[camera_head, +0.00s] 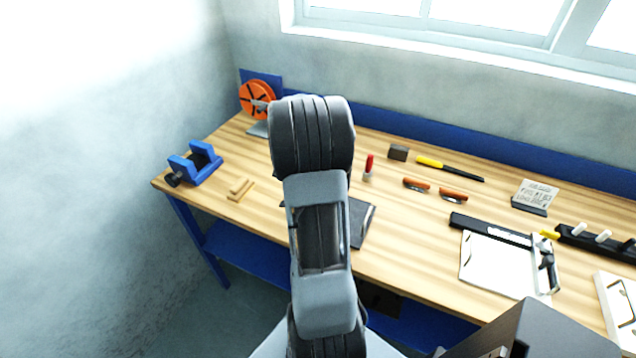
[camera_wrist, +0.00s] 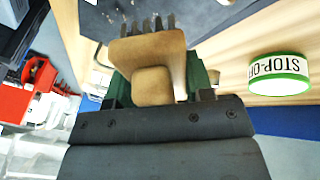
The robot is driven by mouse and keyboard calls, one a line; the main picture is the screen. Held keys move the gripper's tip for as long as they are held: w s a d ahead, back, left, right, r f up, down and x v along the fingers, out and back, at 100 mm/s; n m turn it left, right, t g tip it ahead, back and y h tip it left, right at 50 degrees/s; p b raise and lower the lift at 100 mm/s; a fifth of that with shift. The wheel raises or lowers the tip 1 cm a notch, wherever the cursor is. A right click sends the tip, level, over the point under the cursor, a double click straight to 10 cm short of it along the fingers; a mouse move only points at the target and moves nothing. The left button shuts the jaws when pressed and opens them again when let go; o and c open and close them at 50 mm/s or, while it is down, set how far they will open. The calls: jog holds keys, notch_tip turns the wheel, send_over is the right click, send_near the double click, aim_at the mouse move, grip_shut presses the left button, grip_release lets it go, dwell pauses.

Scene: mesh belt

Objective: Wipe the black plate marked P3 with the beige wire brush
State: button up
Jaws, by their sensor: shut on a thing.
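The beige wire brush (camera_wrist: 148,52) is held between the green fingers of my gripper (camera_wrist: 160,88) in the wrist view. Its dark bristles (camera_wrist: 150,24) point to the top of the picture, over or at a dark plate (camera_wrist: 205,14) with light specks. I cannot tell whether the bristles touch it. In the head view a black plate (camera_head: 361,222) lies on the bench, partly hidden by my arm. No P3 mark is readable on it. My gripper and the brush are hidden behind my arm in that view.
A white-and-green STOP-OFF roll (camera_wrist: 280,76) is right of the brush. On the wooden bench (camera_head: 410,250) are a blue vise (camera_head: 195,163), small wooden pieces (camera_head: 240,188), a red-topped item (camera_head: 369,166), orange-handled tools (camera_head: 416,184) and a clipboard (camera_head: 495,262).

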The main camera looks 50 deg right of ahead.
jog(key=s+r, duration=0.1)
jog(key=s, duration=0.2)
jog(key=s+d+r, duration=0.1)
jog(key=s, duration=0.1)
jog(key=shift+d+r, duration=0.1)
jog(key=shift+r, duration=0.2)
jog(key=shift+r+p, duration=0.1)
jog(key=shift+p, duration=0.2)
jog(key=shift+p+v, duration=1.7)
jog(key=shift+v, duration=1.25)
jog(key=shift+w, duration=0.1)
jog(key=shift+p+v, duration=0.9)
jog(key=shift+v, duration=0.5)
